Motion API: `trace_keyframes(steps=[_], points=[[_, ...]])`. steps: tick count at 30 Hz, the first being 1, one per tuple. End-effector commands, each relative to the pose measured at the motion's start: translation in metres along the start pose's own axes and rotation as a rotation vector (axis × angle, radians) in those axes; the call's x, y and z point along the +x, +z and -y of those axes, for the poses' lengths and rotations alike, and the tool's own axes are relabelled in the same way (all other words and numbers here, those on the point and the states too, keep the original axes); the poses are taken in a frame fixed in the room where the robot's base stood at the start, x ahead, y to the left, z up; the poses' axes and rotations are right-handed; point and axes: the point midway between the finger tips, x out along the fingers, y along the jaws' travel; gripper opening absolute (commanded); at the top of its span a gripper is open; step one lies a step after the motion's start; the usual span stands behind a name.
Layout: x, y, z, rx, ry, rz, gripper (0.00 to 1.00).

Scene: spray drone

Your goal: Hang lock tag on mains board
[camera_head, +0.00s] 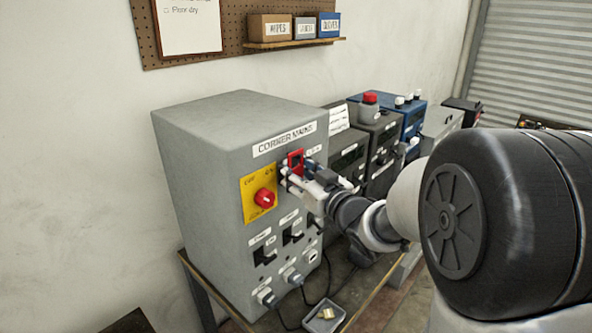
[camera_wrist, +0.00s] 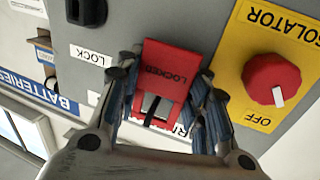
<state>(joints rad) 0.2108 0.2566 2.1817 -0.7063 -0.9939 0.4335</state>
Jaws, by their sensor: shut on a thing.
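The red lock tag (camera_head: 296,160) is at the upper front of the grey mains board (camera_head: 200,170), just left of the small LOCK label (camera_head: 314,150). In the wrist view the tag (camera_wrist: 172,68) reads LOCKED, upside down, and lies between the two fingers. My gripper (camera_wrist: 163,92) is shut on the tag. In the head view my gripper (camera_head: 297,180) is close against the board's face. Any hook behind the tag is hidden, and I cannot tell whether the tag hangs on one.
The red isolator knob (camera_head: 264,198) on its yellow plate (camera_head: 250,189) is close to the left of my gripper. Black switches (camera_head: 264,256) and plugs sit below. Other equipment boxes (camera_head: 380,140) stand to the right. A small tray (camera_head: 323,317) is on the table.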

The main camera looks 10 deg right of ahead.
Motion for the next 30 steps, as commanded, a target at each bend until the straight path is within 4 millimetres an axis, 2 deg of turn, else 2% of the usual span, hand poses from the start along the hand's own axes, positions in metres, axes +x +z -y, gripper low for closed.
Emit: trace_keyframes(steps=[3,4,15,26,30], points=[[0.000,-0.001,0.000,0.000,0.001,-0.003,0.10],[0.000,-0.001,0.000,0.000,0.001,-0.003,0.36],[0.000,-0.002,0.000,-0.001,-0.002,-0.005,0.61],[-0.002,-0.002,0.000,-0.001,-0.001,-0.004,0.62],[-0.015,-0.003,-0.001,-0.002,0.000,-0.005,0.62]])
